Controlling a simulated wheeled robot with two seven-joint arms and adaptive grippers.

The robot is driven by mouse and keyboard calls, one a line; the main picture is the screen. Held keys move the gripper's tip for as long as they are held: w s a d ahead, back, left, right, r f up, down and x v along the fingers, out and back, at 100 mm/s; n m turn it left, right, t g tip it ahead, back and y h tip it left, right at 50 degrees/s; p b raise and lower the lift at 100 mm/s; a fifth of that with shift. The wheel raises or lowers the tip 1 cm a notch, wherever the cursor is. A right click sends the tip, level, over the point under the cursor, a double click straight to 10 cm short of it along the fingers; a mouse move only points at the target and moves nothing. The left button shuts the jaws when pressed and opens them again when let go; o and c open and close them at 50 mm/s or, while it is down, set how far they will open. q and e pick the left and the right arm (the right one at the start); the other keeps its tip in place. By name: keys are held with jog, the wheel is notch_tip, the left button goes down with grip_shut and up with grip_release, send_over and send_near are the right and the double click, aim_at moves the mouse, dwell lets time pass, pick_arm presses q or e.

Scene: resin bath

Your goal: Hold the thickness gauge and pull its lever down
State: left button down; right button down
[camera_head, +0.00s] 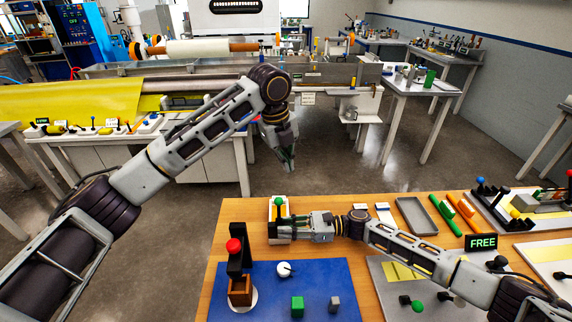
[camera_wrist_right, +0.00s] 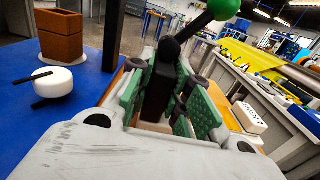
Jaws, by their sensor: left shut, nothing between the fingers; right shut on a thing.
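The thickness gauge, with a black body (camera_wrist_right: 160,85) and a lever ending in a green ball (camera_wrist_right: 224,9), stands at the back left of the wooden table. In the head view its green ball (camera_head: 279,202) rises above a white base. My right gripper (camera_head: 283,229) reaches it from the right; in the wrist view its green pads (camera_wrist_right: 160,98) are shut on the black body. The lever slants up to the right there. My left gripper (camera_head: 290,165) is shut and empty, pointing down beyond the table's back edge, above and apart from the ball.
A black stand with a red knob (camera_head: 235,246) and brown block (camera_head: 240,291) stands left on the blue mat (camera_head: 330,275). A white round piece (camera_head: 284,269), green cube (camera_head: 297,306) and grey cube (camera_head: 335,303) lie there too. A grey tray (camera_head: 416,207) and a FREE sign (camera_head: 481,242) are further right.

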jog(key=c, duration=1.3)
grip_release()
jog(key=shift+o, duration=0.2)
jog(key=shift+d, duration=0.1)
jog(key=shift+d, duration=5.9)
jog(key=shift+w, duration=0.1)
